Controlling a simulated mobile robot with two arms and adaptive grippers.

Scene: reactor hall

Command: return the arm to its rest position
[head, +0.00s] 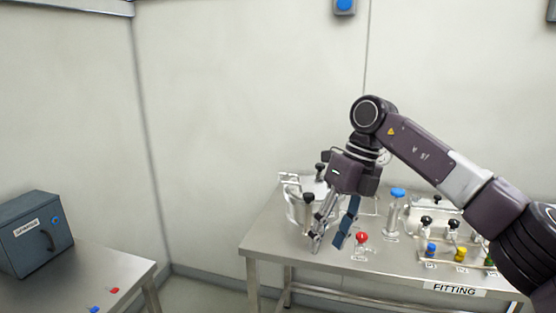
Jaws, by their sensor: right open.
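My right arm comes in from the right and bends at an elbow above the metal table marked FITTING (300,258). My right gripper (327,246) hangs down, fingers apart, over the left part of that table. One finger looks metallic and the other side shows a dark blue flat piece; I see nothing clearly held between them. The gripper partly covers a steel vessel with black knobs (295,208) behind it. A small red-topped valve (361,238) stands just right of the fingertips. My left gripper is not in view.
A blue-capped fitting (397,194) and several small coloured-base valves (460,254) stand right of the gripper, partly near my arm. A second table (60,292) at left bears a blue-grey box (35,232).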

